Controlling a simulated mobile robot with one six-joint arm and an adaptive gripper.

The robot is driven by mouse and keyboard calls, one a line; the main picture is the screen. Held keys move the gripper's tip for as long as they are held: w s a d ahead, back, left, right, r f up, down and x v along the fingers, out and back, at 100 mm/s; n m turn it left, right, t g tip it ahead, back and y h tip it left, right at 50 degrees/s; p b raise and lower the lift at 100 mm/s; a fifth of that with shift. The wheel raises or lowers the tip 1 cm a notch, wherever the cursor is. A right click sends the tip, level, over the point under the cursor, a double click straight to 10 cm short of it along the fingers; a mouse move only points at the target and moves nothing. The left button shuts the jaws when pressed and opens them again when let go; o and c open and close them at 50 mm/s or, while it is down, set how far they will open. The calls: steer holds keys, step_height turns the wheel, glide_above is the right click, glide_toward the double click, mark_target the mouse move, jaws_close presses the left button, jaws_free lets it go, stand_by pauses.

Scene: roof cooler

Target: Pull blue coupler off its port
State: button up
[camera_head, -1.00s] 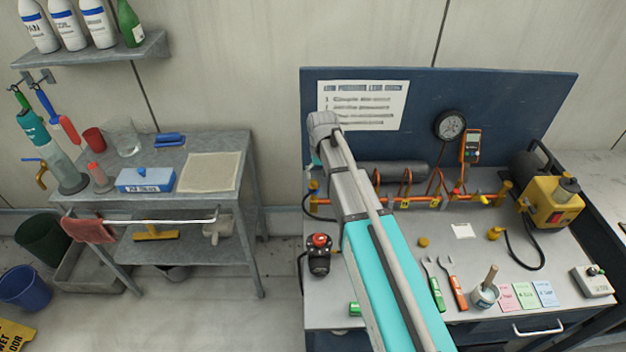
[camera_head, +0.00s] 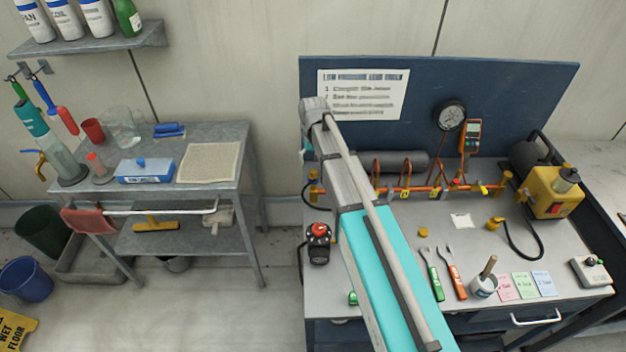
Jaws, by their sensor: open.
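I cannot make out a blue coupler in the head view. An orange manifold pipe (camera_head: 420,190) with brass end fittings and several ports runs along the back of the metal bench (camera_head: 400,258). My arm crosses in front of the bench and hides part of the manifold's left half. My gripper does not show; only a small teal piece of my arm peeks out beside the upper joint, at the left edge of the blue back panel (camera_head: 520,100).
A yellow pump (camera_head: 550,193) stands at the bench's right, with a black hose nearby. Two open-ended wrenches (camera_head: 433,276), a cup with a brush (camera_head: 484,286) and coloured cards (camera_head: 524,286) lie at the front.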

mark_target(314, 171)
steer(key=shift+f+b, duration=3.55)
steer(key=shift+f, duration=0.3)
jaws_close()
steer(key=shift+r, duration=0.2)
steer(key=shift+r+p, duration=0.5)
steer(key=shift+p, duration=0.2)
steer(key=shift+r+p, duration=0.45)
steer(key=shift+r+p, duration=1.75)
